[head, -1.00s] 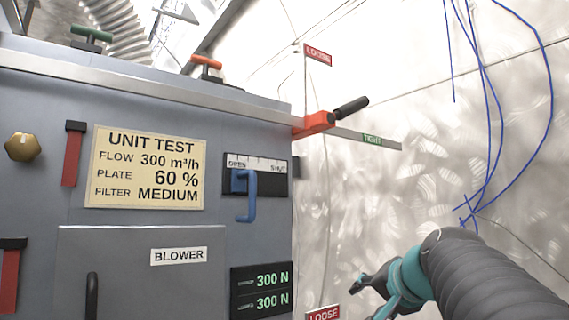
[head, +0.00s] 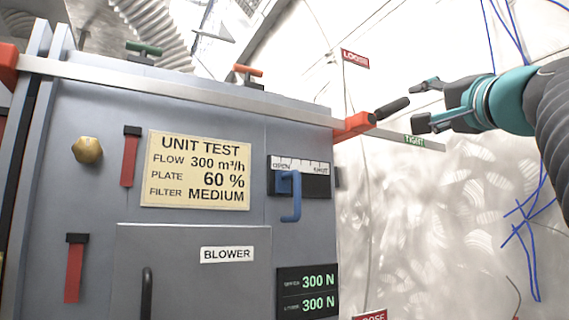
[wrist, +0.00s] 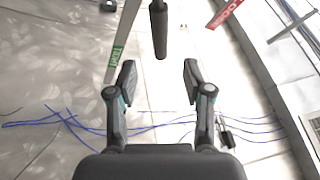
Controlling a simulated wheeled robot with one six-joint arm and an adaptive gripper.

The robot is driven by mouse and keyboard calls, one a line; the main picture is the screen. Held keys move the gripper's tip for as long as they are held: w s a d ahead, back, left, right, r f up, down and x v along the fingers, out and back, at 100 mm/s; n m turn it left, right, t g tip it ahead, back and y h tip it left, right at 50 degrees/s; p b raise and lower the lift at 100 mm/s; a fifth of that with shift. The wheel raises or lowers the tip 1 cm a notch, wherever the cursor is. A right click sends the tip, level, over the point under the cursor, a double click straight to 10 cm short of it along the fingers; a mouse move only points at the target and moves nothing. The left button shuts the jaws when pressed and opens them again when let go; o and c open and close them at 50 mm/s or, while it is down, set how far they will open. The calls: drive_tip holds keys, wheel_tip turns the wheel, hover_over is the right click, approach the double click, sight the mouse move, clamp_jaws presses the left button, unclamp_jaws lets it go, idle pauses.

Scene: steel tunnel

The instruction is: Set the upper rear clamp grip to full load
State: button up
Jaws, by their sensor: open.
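The upper clamp has a red-orange body (head: 352,126) on a steel bar at the right end of the grey cabinet. Its black grip (head: 391,108) sticks out to the right and slightly up, towards my gripper. A red LOOSE sign (head: 355,59) is above it, and a green TIGHT sign (head: 415,141) is to its right along the bar. My gripper (head: 424,105) is open and empty, just right of the grip's tip. In the wrist view the black grip (wrist: 159,28) hangs ahead of the open fingers (wrist: 157,84), apart from them.
The cabinet front (head: 60,190) carries a UNIT TEST card (head: 195,170), a blue slide handle (head: 290,195) and a display (head: 307,291) reading 300 N twice. Another red LOOSE sign (head: 370,316) is low down. Blue wires (head: 528,240) hang by the pale wall at right.

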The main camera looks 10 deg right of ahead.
sight(397, 106)
drive_tip(key=p+x, duration=0.5)
drive_tip(key=x, duration=0.4)
drive_tip(key=shift+w+r+p, duration=0.2)
drive_tip(key=shift+p, duration=0.1)
drive_tip(key=shift+w+r+p, duration=0.1)
drive_tip(key=shift+w+p, duration=0.2)
drive_tip(key=shift+w, duration=0.4)
clamp_jaws()
